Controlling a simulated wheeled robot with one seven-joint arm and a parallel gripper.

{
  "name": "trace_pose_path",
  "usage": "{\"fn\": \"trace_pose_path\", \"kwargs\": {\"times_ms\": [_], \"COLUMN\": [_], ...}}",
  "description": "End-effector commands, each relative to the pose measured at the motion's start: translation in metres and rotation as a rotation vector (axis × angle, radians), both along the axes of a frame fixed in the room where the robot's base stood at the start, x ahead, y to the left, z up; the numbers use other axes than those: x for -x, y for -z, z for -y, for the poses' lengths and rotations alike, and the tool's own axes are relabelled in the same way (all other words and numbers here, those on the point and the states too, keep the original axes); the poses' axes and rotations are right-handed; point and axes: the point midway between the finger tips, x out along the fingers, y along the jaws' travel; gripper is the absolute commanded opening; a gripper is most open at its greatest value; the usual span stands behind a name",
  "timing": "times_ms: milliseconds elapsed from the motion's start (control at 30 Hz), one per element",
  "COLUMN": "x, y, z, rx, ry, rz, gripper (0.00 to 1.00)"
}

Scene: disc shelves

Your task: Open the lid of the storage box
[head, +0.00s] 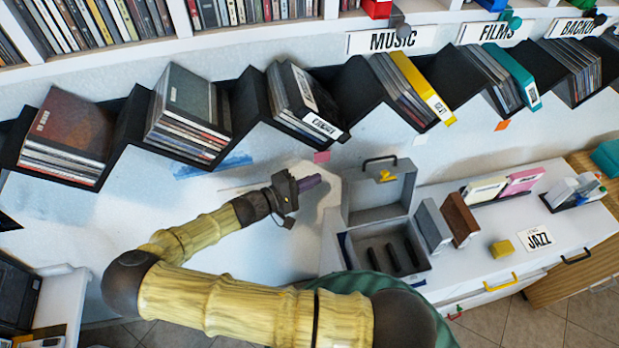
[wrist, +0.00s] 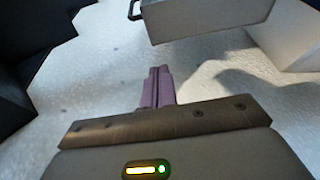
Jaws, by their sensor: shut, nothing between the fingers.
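The grey storage box (head: 432,268) stands on the white counter with its inside showing; dark slots or pieces lie in it. Its lid (head: 378,213) stands raised, about upright, at the back of the box, with a yellow latch (head: 387,176) and a black handle (head: 379,159) at its top. My gripper (head: 316,182) is left of the lid, apart from it, with its purple fingers shut and empty. In the wrist view the shut fingers (wrist: 158,82) point toward the white wall, and what looks like the lid (wrist: 205,18) shows at the upper right.
Slanted black shelves with discs (head: 190,115) run along the wall above my gripper. Right of the box stand a grey case (head: 433,226) and a brown case (head: 460,218). A small yellow block (head: 502,249) and a JAZZ label (head: 536,239) lie on the counter.

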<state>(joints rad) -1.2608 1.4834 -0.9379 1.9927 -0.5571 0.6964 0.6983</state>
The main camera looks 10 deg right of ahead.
Motion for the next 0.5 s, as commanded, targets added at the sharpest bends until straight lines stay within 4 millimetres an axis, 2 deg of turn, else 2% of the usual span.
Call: {"fn": "trace_pose_path", "kwargs": {"times_ms": [33, 300, 500], "x": [-0.003, -0.017, -0.022], "y": [-0.004, 0.0, 0.004], "z": [0.01, 0.053, 0.068], "rx": [0.004, 0.002, 0.001], "ry": [0.003, 0.003, 0.001], "rz": [-0.002, -0.002, -0.001], "gripper": [0.0, 0.0, 0.0]}}
